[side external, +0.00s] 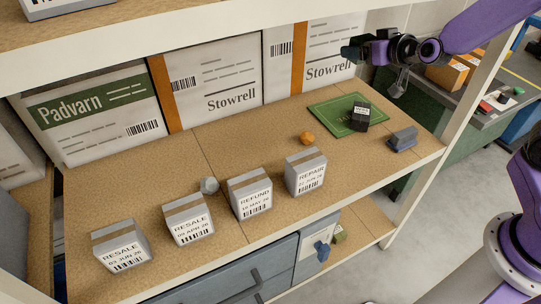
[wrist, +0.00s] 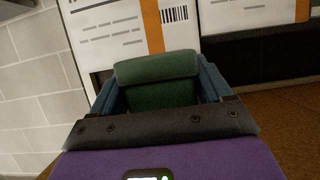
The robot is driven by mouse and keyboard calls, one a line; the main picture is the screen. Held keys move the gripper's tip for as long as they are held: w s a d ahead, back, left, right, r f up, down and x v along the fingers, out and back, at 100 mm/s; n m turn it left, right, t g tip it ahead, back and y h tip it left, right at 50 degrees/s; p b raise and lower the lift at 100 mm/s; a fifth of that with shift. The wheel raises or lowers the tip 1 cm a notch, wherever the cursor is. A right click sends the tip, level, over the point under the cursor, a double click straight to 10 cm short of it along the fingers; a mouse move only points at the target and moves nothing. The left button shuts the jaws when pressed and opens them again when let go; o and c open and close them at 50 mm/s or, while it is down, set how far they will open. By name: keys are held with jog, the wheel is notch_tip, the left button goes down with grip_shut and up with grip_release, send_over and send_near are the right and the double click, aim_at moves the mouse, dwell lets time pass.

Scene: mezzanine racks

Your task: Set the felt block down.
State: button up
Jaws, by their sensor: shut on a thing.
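A dark green felt block (wrist: 157,68) is gripped between the two blue-grey fingers of my gripper (wrist: 158,92) in the wrist view. In the side view, my gripper (side external: 370,46) is at the upper right, above the back right end of the shelf board. The dark green block (side external: 352,52) shows at its left tip, held in the air in front of the Stowrell boxes. The gripper is shut on the block. The block's far side is hidden in the wrist view.
A green mat (side external: 325,112) with a small black labelled box (side external: 361,115) lies on the shelf board (side external: 230,140). A grey-blue block (side external: 402,140), orange ball (side external: 307,138), grey ball (side external: 209,185) and several labelled boxes (side external: 305,171) stand nearby. A white post (side external: 465,110) borders the right.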

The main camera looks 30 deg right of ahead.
jog(key=a+f+n+g+y, duration=0.1)
jog(key=a+f+n+y, duration=0.3)
jog(key=a, duration=1.2)
jog(key=a+f+n+g+y, duration=0.2)
jog(key=a+f, duration=0.5)
jog(key=a, duration=0.8)
jog(key=a+f+n+g+y, duration=0.1)
jog(key=a+f+n+y, duration=0.3)
jog(key=a, duration=1.2)
jog(key=w+d+f+n+g+y, duration=0.1)
jog(key=w+d+n+g, duration=0.1)
jog(key=w+d, duration=0.45)
jog(key=w+d+f+n+g+y, duration=0.1)
jog(key=w+d+f+g, duration=0.15)
jog(key=d, duration=0.65)
jog(key=shift+y, duration=0.3)
jog(key=shift+d+f, duration=0.15)
jog(key=shift+f, duration=1.45)
jog(key=shift+d+f, duration=0.2)
jog(key=shift+f, duration=1.35)
jog(key=shift+d+f, duration=0.15)
jog(key=shift+f, duration=1.45)
jog(key=shift+s+f+n, duration=0.15)
jog(key=shift+f+n, duration=0.15)
jog(key=shift+f, duration=0.2)
